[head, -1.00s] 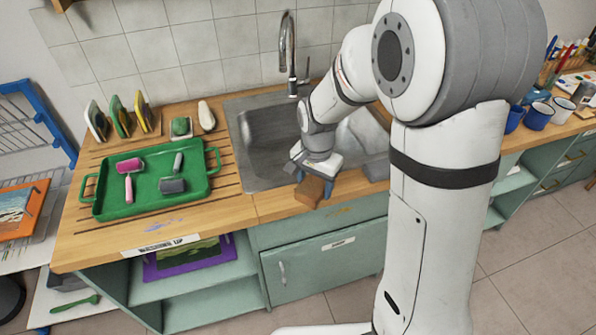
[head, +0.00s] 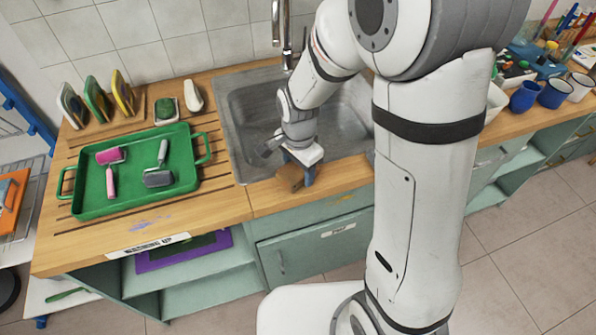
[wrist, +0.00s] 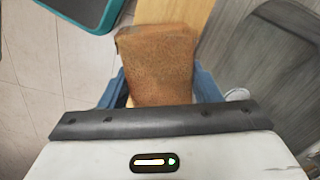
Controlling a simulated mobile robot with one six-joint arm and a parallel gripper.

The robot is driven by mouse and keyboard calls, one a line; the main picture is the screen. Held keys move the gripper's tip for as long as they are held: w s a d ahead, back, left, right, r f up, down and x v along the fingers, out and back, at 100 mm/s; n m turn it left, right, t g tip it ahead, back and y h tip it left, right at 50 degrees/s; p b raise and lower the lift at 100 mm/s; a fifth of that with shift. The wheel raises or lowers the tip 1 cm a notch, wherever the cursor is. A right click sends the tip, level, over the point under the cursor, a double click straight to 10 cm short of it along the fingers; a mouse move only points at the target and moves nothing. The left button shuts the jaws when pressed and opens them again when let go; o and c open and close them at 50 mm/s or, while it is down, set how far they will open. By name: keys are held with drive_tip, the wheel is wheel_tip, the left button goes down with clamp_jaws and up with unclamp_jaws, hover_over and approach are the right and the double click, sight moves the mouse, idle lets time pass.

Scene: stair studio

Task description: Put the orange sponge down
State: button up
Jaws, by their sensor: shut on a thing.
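The orange sponge (head: 290,178) is a brownish-orange block between the blue fingers of my gripper (head: 297,178). In the head view it is over the wooden counter strip in front of the sink. In the wrist view the sponge (wrist: 158,62) fills the space ahead of the palm, with a blue finger on each side of my gripper (wrist: 160,88). The fingers are shut on it. I cannot tell whether its underside touches the counter.
A green tray (head: 130,202) with paint rollers lies to the left on the wooden counter (head: 225,192). The sink basin (head: 250,130) is behind my gripper. Several sponges stand in a rack (head: 140,112) at the back left. Some counter between tray and sponge is bare.

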drive_tip(key=shift+f, duration=0.9)
drive_tip(key=shift+f+b, duration=0.45)
drive_tip(key=o, duration=0.9)
drive_tip(key=shift+o, duration=0.2)
